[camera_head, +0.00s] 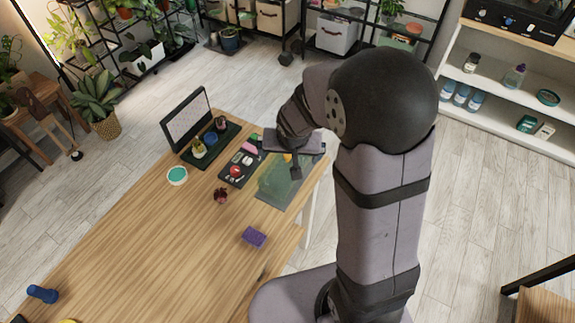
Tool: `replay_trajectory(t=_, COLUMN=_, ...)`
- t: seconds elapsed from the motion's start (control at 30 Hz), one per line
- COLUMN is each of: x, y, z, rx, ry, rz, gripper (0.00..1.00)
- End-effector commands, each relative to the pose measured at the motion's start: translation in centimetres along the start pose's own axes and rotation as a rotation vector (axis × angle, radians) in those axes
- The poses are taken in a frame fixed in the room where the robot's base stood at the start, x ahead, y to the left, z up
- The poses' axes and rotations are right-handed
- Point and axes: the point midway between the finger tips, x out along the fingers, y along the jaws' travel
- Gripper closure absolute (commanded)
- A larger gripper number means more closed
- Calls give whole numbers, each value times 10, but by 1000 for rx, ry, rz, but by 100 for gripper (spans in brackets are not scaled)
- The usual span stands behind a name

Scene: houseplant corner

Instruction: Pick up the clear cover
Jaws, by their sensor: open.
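A see-through greenish shape that looks like the clear cover (272,182) sits on a grey mat (271,202) near the far right corner of the wooden table (150,235). Its edges are hard to make out. My gripper (294,170) points down over the right part of the cover, with its jaws open. I cannot tell whether the fingers touch the cover. My wrist and gripper hide part of the area behind it.
A dark tray (235,181) with small items lies left of the cover.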

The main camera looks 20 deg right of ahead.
Motion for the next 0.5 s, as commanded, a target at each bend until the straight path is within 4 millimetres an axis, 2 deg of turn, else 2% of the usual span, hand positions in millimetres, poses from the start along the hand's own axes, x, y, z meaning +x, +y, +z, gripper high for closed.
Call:
replay_trajectory(t=0.27, x=9, y=0, z=-2, rx=0, ry=-1, rz=1, gripper=0)
replay_trajectory(t=0.5, x=36, y=1, z=-5, rx=-1, ry=-1, rz=1, gripper=0)
